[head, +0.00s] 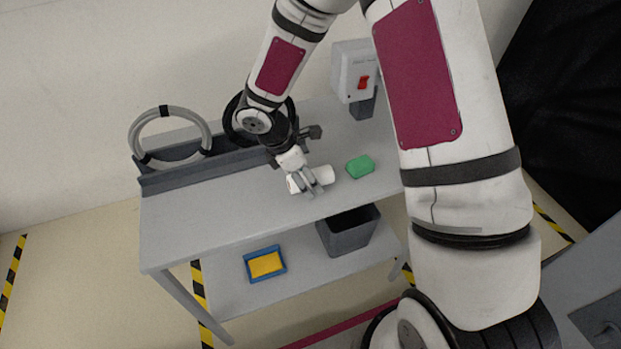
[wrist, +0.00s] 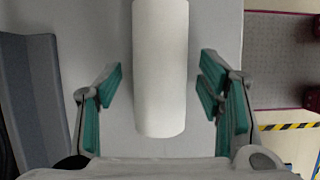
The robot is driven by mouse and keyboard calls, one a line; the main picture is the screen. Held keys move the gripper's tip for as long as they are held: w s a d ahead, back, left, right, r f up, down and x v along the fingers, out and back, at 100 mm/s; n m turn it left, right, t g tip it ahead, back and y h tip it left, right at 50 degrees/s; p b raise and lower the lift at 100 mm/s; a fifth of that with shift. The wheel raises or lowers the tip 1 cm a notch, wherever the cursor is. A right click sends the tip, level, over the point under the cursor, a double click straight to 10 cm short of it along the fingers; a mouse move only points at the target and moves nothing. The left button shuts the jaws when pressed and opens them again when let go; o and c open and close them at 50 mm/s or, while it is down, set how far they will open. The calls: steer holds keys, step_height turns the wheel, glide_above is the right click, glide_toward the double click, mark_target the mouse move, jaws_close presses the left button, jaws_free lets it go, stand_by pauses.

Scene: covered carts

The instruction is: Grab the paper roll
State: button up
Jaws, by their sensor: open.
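The white paper roll (wrist: 160,70) lies on the grey cart top. In the wrist view it runs lengthwise between the fingers of my gripper (wrist: 163,90), with a gap on each side. My gripper is open, and its teal finger pads show left and right of the roll. In the head view my gripper (head: 311,187) is low over the cart top, and the paper roll (head: 325,175) shows partly behind the fingers. The roll's far end runs out of the top of the wrist view.
A green block (head: 360,166) lies right of the roll on the cart top (head: 215,212). A dispenser with a red switch (head: 355,75) and a hose ring (head: 170,118) are at the back. A grey bin (head: 348,235) and a blue tray with a yellow item (head: 265,264) are on the lower shelf.

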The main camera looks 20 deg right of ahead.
steer(key=shift+c, duration=0.2)
steer(key=c, duration=1.3)
steer(key=shift+r, duration=0.1)
